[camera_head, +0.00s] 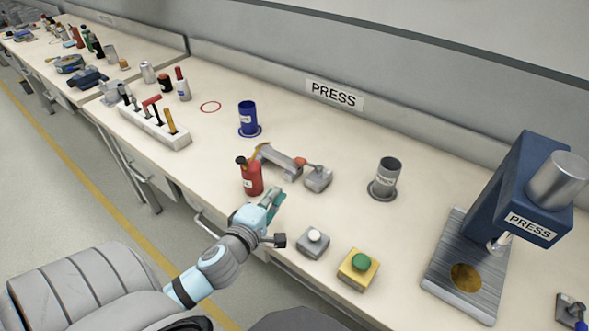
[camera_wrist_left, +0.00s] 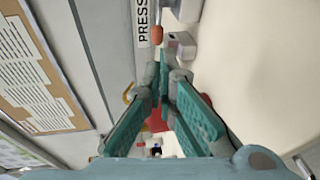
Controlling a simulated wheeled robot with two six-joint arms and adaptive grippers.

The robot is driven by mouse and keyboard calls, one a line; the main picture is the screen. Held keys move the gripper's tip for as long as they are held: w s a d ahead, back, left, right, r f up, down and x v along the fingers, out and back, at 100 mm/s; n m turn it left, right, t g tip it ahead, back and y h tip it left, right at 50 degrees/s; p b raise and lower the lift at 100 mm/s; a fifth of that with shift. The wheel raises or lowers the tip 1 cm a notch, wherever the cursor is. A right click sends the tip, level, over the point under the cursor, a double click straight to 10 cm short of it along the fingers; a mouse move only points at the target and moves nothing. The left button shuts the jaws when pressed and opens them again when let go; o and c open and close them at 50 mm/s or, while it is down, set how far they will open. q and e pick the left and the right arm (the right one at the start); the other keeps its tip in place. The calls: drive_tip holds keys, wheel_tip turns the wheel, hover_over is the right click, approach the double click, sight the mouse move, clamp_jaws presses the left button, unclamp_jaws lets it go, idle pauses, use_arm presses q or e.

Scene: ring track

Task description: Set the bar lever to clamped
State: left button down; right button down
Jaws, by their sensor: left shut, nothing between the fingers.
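A grey bar device (camera_head: 281,161) lies on the bench, with an orange tip at its right end and a yellow-orange part at its left. I take it for the bar lever; its setting cannot be told. A small grey block (camera_head: 318,178) with a knob sits beside the orange tip. In the left wrist view, the orange tip (camera_wrist_left: 157,38) and grey block (camera_wrist_left: 180,46) show beyond the fingertips. My left gripper (camera_head: 276,199) has teal fingers, shut and empty, in front of the bar, right of the red bottle (camera_head: 250,177). The fingers (camera_wrist_left: 165,74) partly hide the bottle. My right gripper is not in view.
A blue cup (camera_head: 248,117) and a grey cup (camera_head: 386,176) stand behind. A grey button box (camera_head: 313,243) and a yellow box with a green button (camera_head: 358,269) are near the front edge. The blue press (camera_head: 519,190) is right. A tool rack (camera_head: 150,124) is left.

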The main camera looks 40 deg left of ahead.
sight(298, 163)
use_arm(q)
drive_tip(key=x, duration=1.2)
drive_tip(key=shift+w+f+p, duration=0.1)
drive_tip(key=shift+w+p, duration=0.25)
drive_tip(key=shift+a, duration=0.1)
drive_tip(key=shift+w+a+f+b, duration=0.15)
drive_tip(key=shift+w+b, duration=0.25)
drive_tip(key=shift+b, duration=0.15)
drive_tip(key=shift+a, duration=0.1)
drive_tip(key=shift+r, duration=0.3)
